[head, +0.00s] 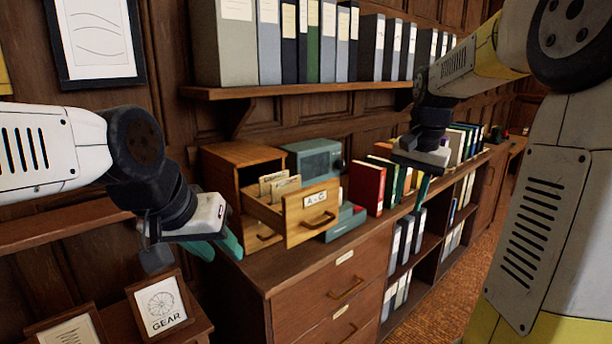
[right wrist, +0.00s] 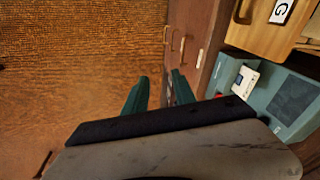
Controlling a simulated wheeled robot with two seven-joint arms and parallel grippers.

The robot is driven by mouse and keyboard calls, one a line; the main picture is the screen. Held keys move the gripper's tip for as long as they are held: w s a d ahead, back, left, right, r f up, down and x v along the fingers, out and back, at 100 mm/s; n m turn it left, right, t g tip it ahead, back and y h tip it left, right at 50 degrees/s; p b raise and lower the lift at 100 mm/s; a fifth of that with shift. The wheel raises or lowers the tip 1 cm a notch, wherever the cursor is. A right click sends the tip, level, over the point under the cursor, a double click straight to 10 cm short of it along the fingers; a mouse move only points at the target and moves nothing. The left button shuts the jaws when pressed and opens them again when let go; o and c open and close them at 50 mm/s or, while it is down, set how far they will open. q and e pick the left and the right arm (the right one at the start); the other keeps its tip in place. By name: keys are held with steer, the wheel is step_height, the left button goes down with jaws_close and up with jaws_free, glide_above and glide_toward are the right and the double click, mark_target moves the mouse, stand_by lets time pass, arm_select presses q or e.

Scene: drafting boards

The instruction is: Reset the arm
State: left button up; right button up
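My left gripper (head: 218,244) hangs at the left, in front of the wooden cabinet's left end. Its two teal fingers show apart, with nothing visible between them. My right gripper (head: 423,188) is over the front edge of the cabinet top, near the row of books, mostly hidden behind its own wrist in the head view. In the right wrist view its two teal fingers (right wrist: 160,92) stand apart with nothing between them, above the floor and the cabinet front.
A shelf (head: 290,90) of binders is above. Framed pictures (head: 161,307) stand lower left. Orange carpet (head: 450,285) is clear.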

steer(key=s+a+n+t+y, duration=0.1)
steer(key=s+a+n+t, duration=0.1)
steer(key=s, duration=0.7)
steer(key=s+a+n+t, duration=0.2)
steer(key=s+a+n, duration=0.3)
steer(key=s, duration=0.5)
steer(key=shift+a+f+y, duration=0.3)
steer(key=shift+a+y, duration=0.1)
steer(key=shift+a, duration=0.6)
